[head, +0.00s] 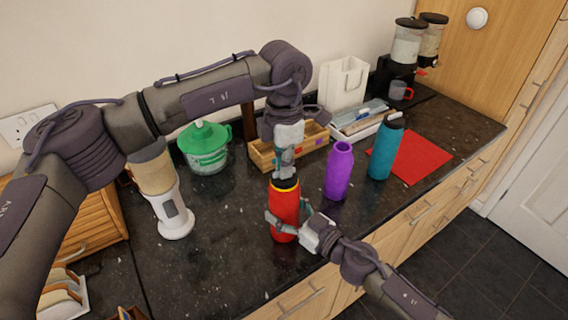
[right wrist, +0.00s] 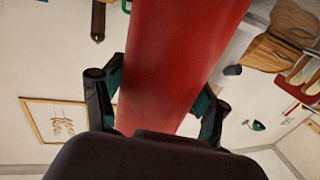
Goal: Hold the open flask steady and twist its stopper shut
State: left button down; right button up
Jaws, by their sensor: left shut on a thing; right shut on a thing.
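The red flask (head: 284,209) stands on the dark counter near its front edge, with a yellow ring near its top. Its black stopper (head: 285,184) sits at the flask's mouth; whether it is fully seated I cannot tell. My left gripper (head: 285,173) comes down from above and is shut on the stopper. My right gripper (head: 285,226) reaches in from the front right and is shut around the flask's lower body. In the right wrist view the red flask body (right wrist: 178,60) fills the space between the two fingers.
A purple bottle (head: 338,172) and a teal bottle (head: 385,150) stand to the right, by a red mat (head: 425,155). A white-based dispenser (head: 173,215) stands left. Behind are a green-lidded jar (head: 207,158) and a wooden box (head: 262,156).

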pick_arm(q)
jog(key=shift+n, duration=1.5)
jog(key=c, duration=1.3)
grip_release()
pick_arm(e)
jog(key=shift+f, duration=0.1)
pick_arm(q)
jog(key=shift+o, duration=0.2)
notch_tip(320, 180, up, 12)
pick_arm(e)
jog(key=o, duration=1.5)
